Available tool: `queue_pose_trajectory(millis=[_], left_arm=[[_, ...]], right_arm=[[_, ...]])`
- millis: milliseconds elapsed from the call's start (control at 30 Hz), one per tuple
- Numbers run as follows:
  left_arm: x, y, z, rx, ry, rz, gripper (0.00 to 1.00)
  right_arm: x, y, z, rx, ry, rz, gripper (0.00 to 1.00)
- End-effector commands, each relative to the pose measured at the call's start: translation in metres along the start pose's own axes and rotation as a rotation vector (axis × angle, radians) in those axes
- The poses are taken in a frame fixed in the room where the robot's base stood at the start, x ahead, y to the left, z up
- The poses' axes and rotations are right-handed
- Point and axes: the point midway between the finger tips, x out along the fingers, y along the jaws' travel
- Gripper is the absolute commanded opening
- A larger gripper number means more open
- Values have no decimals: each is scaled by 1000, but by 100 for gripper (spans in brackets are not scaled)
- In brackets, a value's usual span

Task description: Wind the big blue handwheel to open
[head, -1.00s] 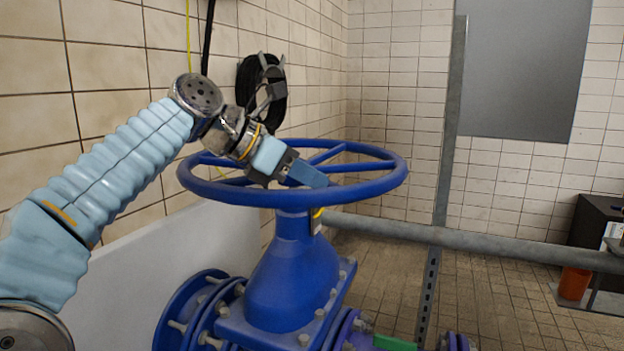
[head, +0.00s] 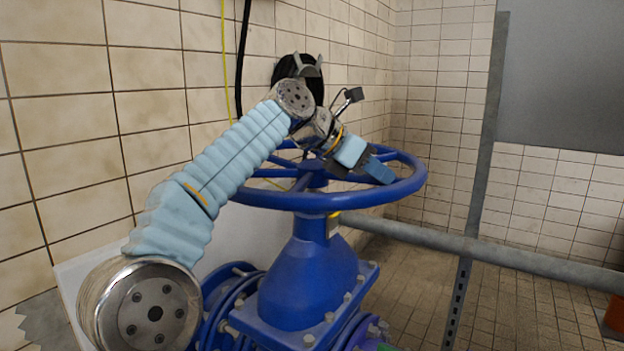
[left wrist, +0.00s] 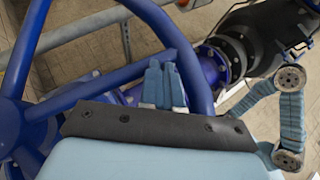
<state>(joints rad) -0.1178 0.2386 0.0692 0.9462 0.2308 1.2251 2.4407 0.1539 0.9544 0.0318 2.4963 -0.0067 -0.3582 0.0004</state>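The big blue handwheel (head: 400,190) lies level on top of a blue valve body (head: 308,275) in the head view. My left gripper (head: 380,170) reaches over the wheel from behind left, its fingers at the right part of the rim. In the left wrist view the hub (left wrist: 12,125) is at the left and the rim (left wrist: 192,45) runs down just right of the fingers (left wrist: 161,85). The two blue fingers are close together, with a spoke by their tips. I see nothing clearly held between them; contact with spoke or rim is unclear. My right gripper is not visible.
A grey horizontal rail (head: 480,250) and an upright post (head: 484,170) stand right of the valve. A tiled wall (head: 70,130) is close on the left, with a black coil (head: 300,70) hanging on it.

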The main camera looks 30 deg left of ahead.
Motion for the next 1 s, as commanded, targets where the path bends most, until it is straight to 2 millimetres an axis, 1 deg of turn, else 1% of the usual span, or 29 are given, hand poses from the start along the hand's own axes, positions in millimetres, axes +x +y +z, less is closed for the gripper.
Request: queue_pose_trajectory(millis=[33,200,267,500,600,800,1000], left_arm=[[11,1,4,2,3,-9,0],[34,17,19,0,3,-7,0],[40,22,24,-3,1,1,0],[63,48,39,-121,3,180,0],[68,56,42,-153,3,229,0],[74,67,46,-236,6,354,0],[76,75,47,-282,5,424,0]], right_arm=[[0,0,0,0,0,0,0],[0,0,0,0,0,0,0],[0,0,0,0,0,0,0],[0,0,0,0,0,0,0],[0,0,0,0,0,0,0],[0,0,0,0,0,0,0],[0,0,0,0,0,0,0]])
